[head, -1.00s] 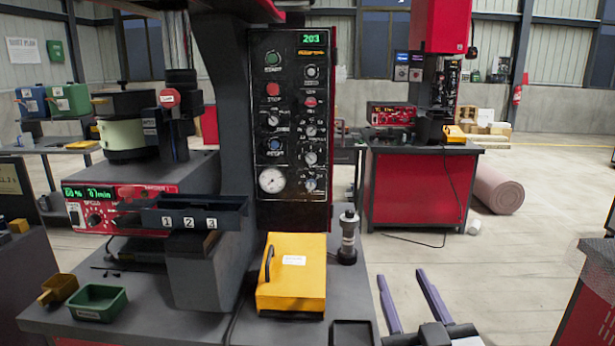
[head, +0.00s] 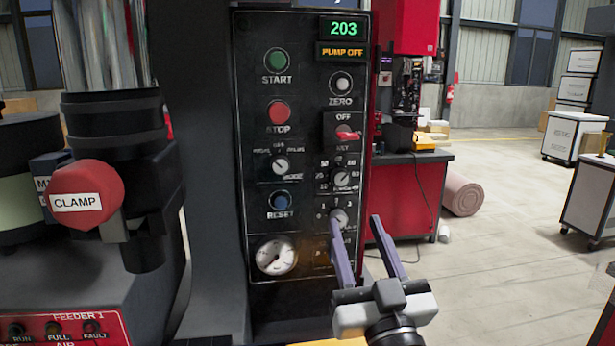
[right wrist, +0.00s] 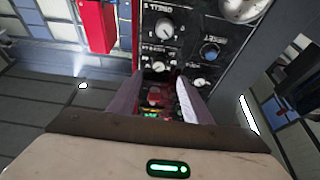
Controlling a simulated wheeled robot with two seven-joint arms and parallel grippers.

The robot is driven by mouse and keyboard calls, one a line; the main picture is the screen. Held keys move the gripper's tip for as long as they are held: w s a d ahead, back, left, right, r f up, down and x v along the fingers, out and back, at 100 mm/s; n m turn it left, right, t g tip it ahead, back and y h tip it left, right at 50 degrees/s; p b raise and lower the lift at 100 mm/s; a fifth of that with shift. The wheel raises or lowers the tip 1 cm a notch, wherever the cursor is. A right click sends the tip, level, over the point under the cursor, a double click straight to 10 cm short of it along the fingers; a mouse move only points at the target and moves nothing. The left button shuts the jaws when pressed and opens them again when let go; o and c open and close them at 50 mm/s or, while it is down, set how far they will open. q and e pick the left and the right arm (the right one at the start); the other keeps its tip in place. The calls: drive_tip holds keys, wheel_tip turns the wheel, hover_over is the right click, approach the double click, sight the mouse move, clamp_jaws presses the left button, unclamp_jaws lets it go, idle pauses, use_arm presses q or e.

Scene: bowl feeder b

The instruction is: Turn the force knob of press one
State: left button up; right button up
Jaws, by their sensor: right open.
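The dark control panel of the press (head: 300,130) fills the middle of the head view, with a green 203 and an orange PUMP OFF display. Its right column holds a scaled grey knob (head: 341,178) and a lower grey knob (head: 339,218). Their small labels are too blurred to tell which is the force knob. My right gripper (head: 355,218) is open and empty at the panel's lower right. Its left finger overlaps the lower knob's edge; contact cannot be told. In the right wrist view, panel knobs show beyond the open fingers (right wrist: 158,85). My left gripper is out of view.
A red CLAMP knob (head: 86,191) stands out left of the panel. A pressure gauge (head: 275,255) and a red switch (head: 347,134) are on the panel. A red cabinet (head: 410,200) stands behind to the right. Open floor lies to the right.

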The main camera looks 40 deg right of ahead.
sight(342, 182)
drive_tip(key=b+x, duration=0.1)
drive_tip(key=x, duration=0.2)
drive_tip(key=b+x, duration=0.1)
drive_tip(key=x, duration=0.2)
drive_tip(key=b+x, duration=0.1)
drive_tip(key=x, duration=0.2)
drive_tip(key=shift+s+d+r, duration=0.1)
drive_tip(key=shift+r, duration=0.15)
drive_tip(key=shift+w+d+r, duration=0.1)
drive_tip(key=shift+w+d, duration=0.1)
drive_tip(key=shift+w, duration=0.2)
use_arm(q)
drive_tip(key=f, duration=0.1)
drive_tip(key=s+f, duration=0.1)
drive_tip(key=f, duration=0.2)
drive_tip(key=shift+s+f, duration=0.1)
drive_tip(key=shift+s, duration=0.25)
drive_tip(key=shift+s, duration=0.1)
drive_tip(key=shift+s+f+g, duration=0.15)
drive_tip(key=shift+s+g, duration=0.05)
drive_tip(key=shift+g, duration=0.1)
use_arm(e)
drive_tip(key=c, duration=1.1)
